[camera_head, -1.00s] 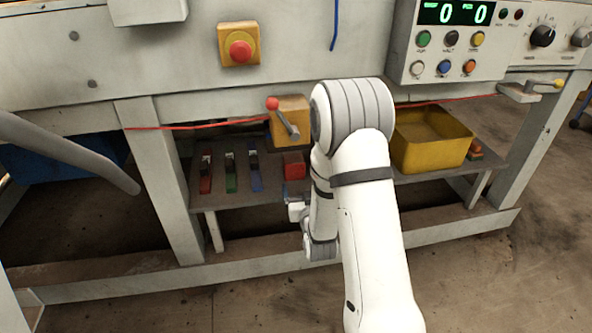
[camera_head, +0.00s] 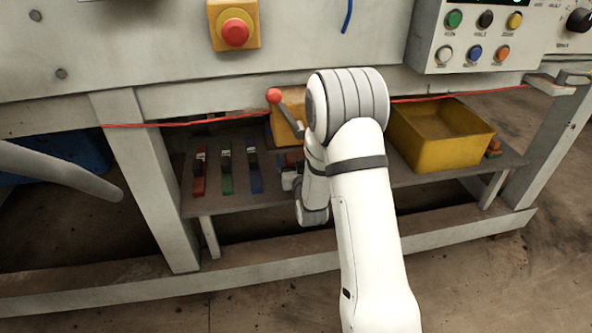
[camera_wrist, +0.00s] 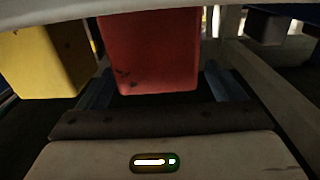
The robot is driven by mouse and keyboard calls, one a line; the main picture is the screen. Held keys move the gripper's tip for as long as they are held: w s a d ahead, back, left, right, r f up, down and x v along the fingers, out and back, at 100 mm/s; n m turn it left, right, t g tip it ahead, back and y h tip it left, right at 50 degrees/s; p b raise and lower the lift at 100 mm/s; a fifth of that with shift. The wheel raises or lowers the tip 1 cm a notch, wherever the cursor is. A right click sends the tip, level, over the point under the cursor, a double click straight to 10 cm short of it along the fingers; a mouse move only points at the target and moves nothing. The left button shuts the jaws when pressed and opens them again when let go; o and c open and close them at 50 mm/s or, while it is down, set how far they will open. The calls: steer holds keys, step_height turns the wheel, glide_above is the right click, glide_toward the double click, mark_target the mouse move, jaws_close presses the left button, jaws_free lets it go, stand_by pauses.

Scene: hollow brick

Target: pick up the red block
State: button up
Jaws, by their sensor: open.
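The red block (camera_wrist: 150,50) fills the upper middle of the wrist view, with dark marks on its face. My gripper (camera_wrist: 160,85) is open, with one dark finger on each side of the block's lower part in the wrist view. I cannot tell whether either finger touches it. In the head view, the fingertips are hard to make out.
The block is on a low shelf (camera_head: 225,203) under the bench. Red, green and blue clamp-like items (camera_head: 227,175) stand to the left. A yellow bin (camera_head: 440,150) stands right. A red-knobbed lever (camera_head: 275,96) and a red wire (camera_head: 185,123) are above the shelf.

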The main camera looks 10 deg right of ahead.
steer(key=shift+w+d, duration=0.1)
steer(key=shift+w, duration=0.65)
steer(key=shift+c, duration=0.3)
steer(key=c, duration=1.1)
